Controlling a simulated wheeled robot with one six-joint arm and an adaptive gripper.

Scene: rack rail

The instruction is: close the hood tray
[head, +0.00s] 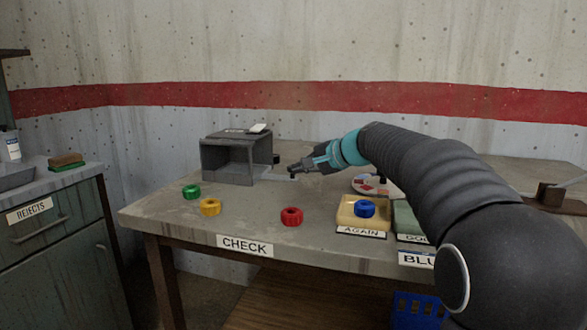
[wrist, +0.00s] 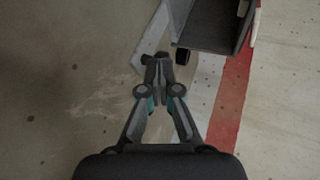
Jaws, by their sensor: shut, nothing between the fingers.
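The hood is a dark grey box (head: 228,160) with an open front, standing at the back left of the table. A thin light grey tray (head: 275,177) sticks out from its right side at the bottom. In the wrist view the tray (wrist: 150,42) is a pale strip beside the dark hood (wrist: 210,25). My gripper (head: 292,170) is shut and empty, close to the tray's outer end. In the wrist view its fingertips (wrist: 157,60) overlap the tray's end; I cannot tell whether they touch. A black knob (wrist: 182,57) is just right of the fingertips.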

